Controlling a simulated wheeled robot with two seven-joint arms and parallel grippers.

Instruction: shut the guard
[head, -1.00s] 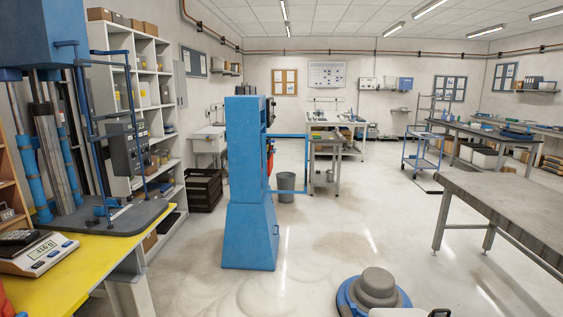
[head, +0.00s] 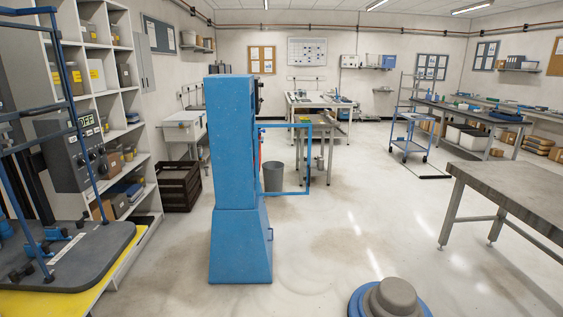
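Two blue tube frames that look like guards are in the head view. One frame (head: 308,160) sticks out to the right from the upper part of a tall blue machine (head: 233,150) on the floor ahead, so it stands open. The other frame (head: 72,110) stands at the left beside a testing machine on a dark base plate (head: 90,258); I cannot tell whether it is open. Neither of my grippers is in view.
A yellow bench (head: 45,302) carries the left machine. A round blue and grey floor machine (head: 388,300) is at the bottom. A grey table (head: 520,185) stands at the right. Open floor (head: 345,225) lies right of the blue machine.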

